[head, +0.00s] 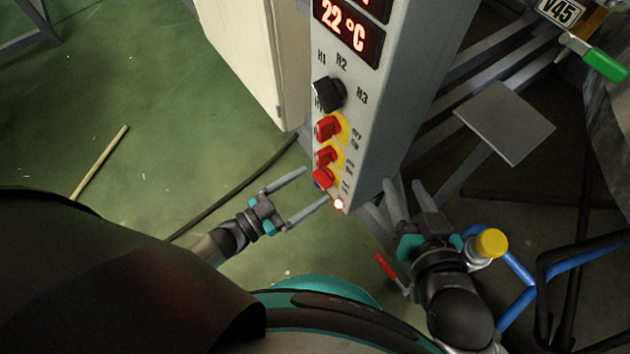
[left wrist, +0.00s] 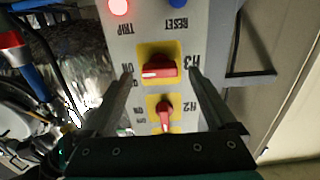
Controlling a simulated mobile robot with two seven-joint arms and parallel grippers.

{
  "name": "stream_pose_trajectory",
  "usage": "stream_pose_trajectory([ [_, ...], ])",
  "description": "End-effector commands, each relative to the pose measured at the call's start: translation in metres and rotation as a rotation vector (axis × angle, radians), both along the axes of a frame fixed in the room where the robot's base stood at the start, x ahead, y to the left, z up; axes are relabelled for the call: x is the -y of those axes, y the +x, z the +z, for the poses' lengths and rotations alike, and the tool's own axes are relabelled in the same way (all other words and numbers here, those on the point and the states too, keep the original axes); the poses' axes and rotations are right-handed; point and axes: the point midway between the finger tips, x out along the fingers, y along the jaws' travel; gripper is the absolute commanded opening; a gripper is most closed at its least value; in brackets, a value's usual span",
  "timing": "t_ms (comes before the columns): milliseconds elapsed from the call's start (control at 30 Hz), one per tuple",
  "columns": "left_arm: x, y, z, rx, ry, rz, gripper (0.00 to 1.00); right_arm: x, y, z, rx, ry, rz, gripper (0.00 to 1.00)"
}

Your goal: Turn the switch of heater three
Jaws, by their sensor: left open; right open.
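The heater three switch (left wrist: 158,70) is a red knob on a yellow plate, marked H3 in the left wrist view. Its handle lies crosswise there, while the H2 switch (left wrist: 165,112) has its handle lengthwise. In the head view the heater three switch (head: 323,179) is the lowest red knob on the grey control panel (head: 370,120). My left gripper (head: 316,186) is open, its fingers to either side of this knob; contact cannot be seen. My right gripper (head: 404,184) is open and empty, to the right of the panel's lower end.
A lit red trip lamp (left wrist: 120,7) and a blue reset button (left wrist: 178,4) are close to the heater three switch. A black selector knob (head: 328,94) sits higher on the panel. A yellow knob (head: 490,243) and blue pipes (head: 517,300) are by my right arm.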

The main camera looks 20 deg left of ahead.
Motion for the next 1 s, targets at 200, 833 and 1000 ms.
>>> stream_pose_trajectory([
  [200,0.013,0.016,0.0,0.001,0.0,-0.001,0.9,-0.004,0.0,0.002,0.042,0.026,0.002,0.5],
  [833,0.014,0.017,0.0,0.0,0.0,-0.001,0.54,-0.005,0.0,0.003,0.049,0.03,0.001,0.5],
  [1000,0.013,0.017,0.0,0.0,0.0,0.0,0.35,-0.004,0.0,0.003,0.048,0.029,0.002,0.5],
])
